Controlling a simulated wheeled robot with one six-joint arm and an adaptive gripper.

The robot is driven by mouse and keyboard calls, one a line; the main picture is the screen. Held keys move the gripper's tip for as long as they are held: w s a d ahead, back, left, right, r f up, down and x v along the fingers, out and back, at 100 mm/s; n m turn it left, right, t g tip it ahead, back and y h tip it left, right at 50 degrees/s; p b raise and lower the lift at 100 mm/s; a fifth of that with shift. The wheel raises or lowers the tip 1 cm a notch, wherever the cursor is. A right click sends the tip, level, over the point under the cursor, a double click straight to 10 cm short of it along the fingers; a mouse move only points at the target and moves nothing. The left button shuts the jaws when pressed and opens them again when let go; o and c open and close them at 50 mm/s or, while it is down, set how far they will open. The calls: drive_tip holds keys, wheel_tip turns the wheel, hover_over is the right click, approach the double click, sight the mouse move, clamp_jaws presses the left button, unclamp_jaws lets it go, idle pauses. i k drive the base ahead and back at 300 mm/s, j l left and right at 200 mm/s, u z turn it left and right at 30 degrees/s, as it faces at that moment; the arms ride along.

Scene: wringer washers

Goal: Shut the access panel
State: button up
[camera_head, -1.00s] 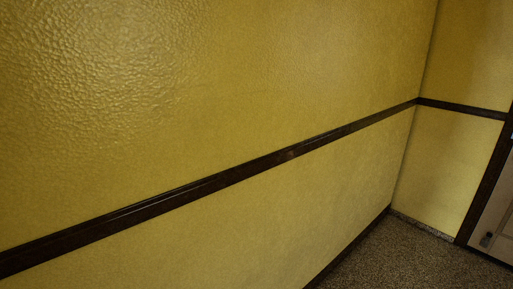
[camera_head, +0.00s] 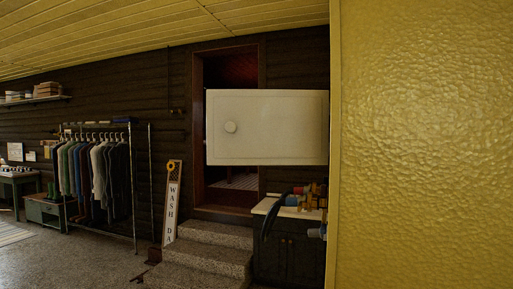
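My gripper is not clearly seen in this view.
Stone steps (camera_head: 208,258) lead to the doorway. A dark cabinet (camera_head: 285,258) below the panel carries colourful items. A sign board (camera_head: 172,205) leans by the steps. A clothes rack (camera_head: 96,175) stands left. Floor at the lower left is clear.

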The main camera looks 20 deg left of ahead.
sight(245, 127)
drive_tip(key=i+l+u, duration=0.15)
drive_tip(key=l+u, duration=0.25)
drive_tip(key=i+l+u, duration=0.15)
drive_tip(key=u, duration=0.25)
drive_tip(key=l+u, duration=0.4)
drive_tip(key=i+l, duration=0.05)
